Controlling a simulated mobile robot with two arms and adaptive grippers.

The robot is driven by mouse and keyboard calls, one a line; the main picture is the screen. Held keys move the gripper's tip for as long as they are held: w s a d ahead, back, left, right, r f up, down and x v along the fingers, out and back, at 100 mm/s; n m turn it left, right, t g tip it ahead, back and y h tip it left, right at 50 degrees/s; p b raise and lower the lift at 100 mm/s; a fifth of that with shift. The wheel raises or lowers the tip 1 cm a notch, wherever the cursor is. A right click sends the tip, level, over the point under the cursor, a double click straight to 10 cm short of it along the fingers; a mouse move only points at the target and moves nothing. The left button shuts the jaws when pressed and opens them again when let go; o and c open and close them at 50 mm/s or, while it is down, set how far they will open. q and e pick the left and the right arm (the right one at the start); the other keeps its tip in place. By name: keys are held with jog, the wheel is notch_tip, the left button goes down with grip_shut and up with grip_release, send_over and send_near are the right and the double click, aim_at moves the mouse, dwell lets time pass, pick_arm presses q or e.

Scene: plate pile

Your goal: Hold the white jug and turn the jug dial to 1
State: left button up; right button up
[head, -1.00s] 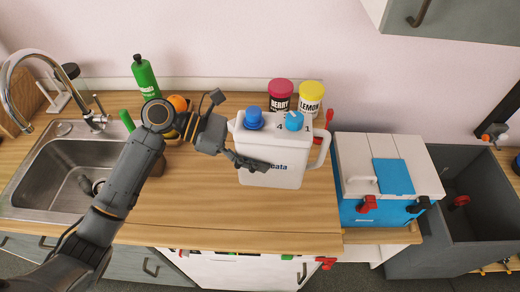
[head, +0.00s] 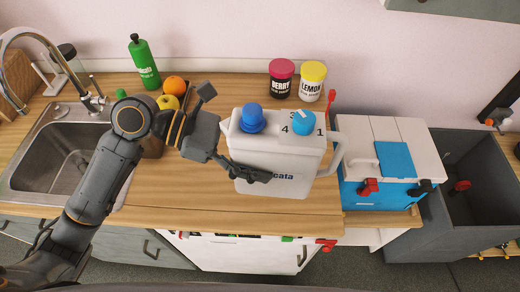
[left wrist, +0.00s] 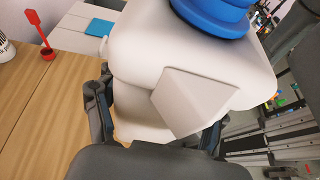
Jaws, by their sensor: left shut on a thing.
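The white jug (head: 275,160) is at the middle of the counter in the head view, upright or slightly tilted. It has a blue cap (head: 252,118) and a blue dial (head: 304,123) on top, with 3, 4 and 1 printed around the dial. I cannot read clearly where the dial's pale pointer aims. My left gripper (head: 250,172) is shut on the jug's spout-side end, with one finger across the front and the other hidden. The left wrist view shows the fingers on both sides of the jug (left wrist: 190,60). My right gripper is not in view.
Berry (head: 281,78) and lemon (head: 312,81) cans stand behind the jug. A blue and white cooler box (head: 385,165) is to its right. Fruit, a green bottle (head: 144,62) and the sink (head: 50,165) are to the left. The counter in front is clear.

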pick_arm(q)
jog(key=w+f, duration=0.3)
jog(key=w, duration=0.1)
jog(key=w+a+f+b, duration=0.1)
jog(key=w+f, duration=0.2)
jog(key=w, duration=0.2)
jog(key=w+f, duration=0.3)
jog(key=w, duration=0.1)
jog(key=shift+w+a+f, duration=0.15)
jog(key=shift+w+f, duration=0.05)
jog(key=shift+w, duration=0.15)
jog(key=f+b, duration=0.3)
jog(key=b, duration=0.1)
jog(key=shift+w, duration=0.2)
jog(key=shift+f, duration=0.1)
